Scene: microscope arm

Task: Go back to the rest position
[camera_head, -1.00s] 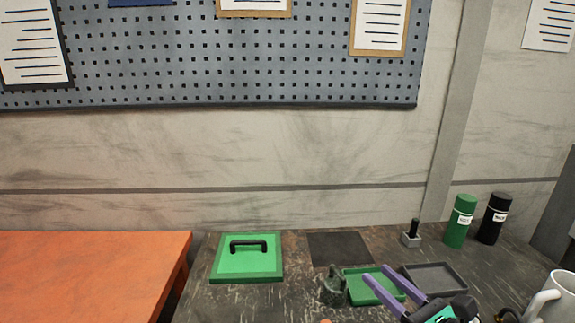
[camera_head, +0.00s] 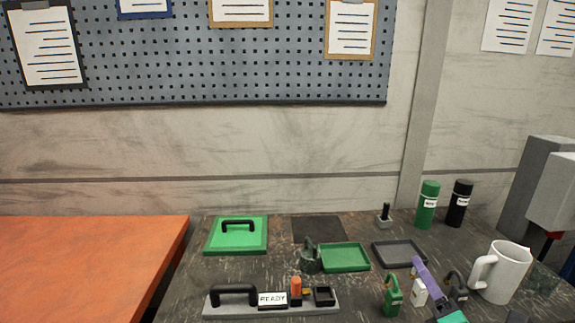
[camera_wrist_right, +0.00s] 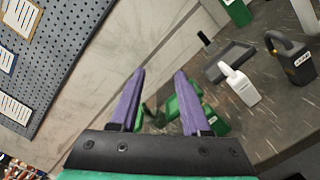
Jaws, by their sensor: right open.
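The green tray (camera_head: 345,257) and dark tray (camera_head: 399,254) lie behind, both empty. My left gripper is not in view.
A white mug (camera_head: 504,272) stands right of the gripper. A grey base with a READY label (camera_head: 272,300) lies at front left. A green lid (camera_head: 212,246), green cylinder (camera_head: 428,205) and black cylinder (camera_head: 459,204) stand farther back. The orange table (camera_head: 85,265) is bare.

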